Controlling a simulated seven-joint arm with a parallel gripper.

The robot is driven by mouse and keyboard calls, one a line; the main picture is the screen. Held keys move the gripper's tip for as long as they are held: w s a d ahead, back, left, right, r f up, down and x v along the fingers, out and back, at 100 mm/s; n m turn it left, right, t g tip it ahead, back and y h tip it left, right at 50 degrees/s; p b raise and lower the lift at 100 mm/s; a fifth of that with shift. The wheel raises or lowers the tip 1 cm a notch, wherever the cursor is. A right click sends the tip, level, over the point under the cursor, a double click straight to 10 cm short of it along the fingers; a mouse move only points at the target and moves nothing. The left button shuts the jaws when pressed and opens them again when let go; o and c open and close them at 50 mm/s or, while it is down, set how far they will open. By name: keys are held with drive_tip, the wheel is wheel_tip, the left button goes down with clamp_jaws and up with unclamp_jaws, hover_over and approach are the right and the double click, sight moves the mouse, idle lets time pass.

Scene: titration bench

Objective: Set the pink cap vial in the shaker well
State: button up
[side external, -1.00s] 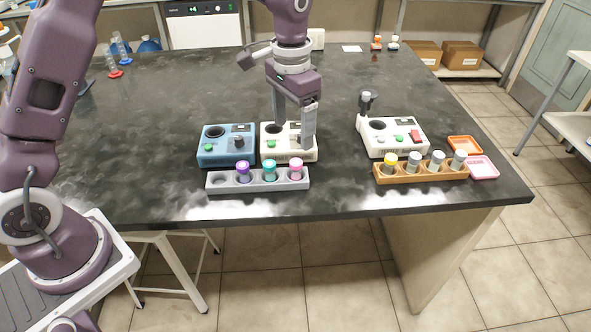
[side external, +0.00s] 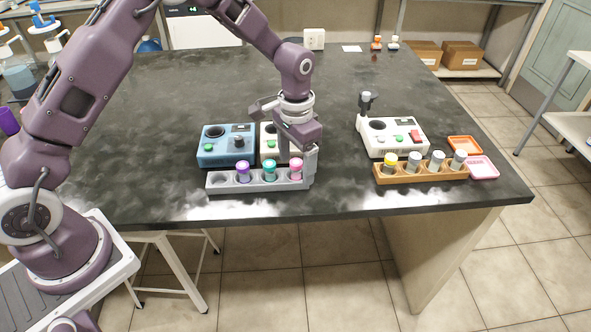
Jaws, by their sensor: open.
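The pink cap vial (side external: 296,168) stands upright at the right end of the grey rack (side external: 228,187). My gripper (side external: 302,168) is low at that end of the rack, close to the pink cap vial. It is open; one finger shows to the right of the vial, and the other is hard to make out. Two machines with round wells stand behind the rack: a blue one (side external: 216,155) and a white one (side external: 268,154), the white one partly hidden by my gripper. Another white device (side external: 380,146) with a well and a small post stands to the right. I cannot tell which is the shaker.
A purple cap vial (side external: 243,171) and a teal cap vial (side external: 269,170) share the grey rack, whose left slot is empty. A wooden rack (side external: 424,175) of several vials and orange (side external: 462,146) and pink trays (side external: 484,167) are at right.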

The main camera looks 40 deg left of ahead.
sight(296, 162)
drive_tip(key=c, duration=1.7)
drive_tip(key=shift+r, duration=3.8)
clamp_jaws()
drive_tip(key=shift+s+a+f+n, duration=0.55)
drive_tip(key=shift+a+n, duration=0.35)
drive_tip(key=shift+a, duration=3.3)
drive_tip(key=shift+s+a+f+n, duration=0.35)
drive_tip(key=shift+s+a+n, duration=0.4)
drive_tip(key=shift+a, duration=3.5)
drive_tip(key=shift+s+a+f+n, duration=0.45)
drive_tip(key=shift+a+n, duration=0.6)
drive_tip(key=shift+a, duration=3.15)
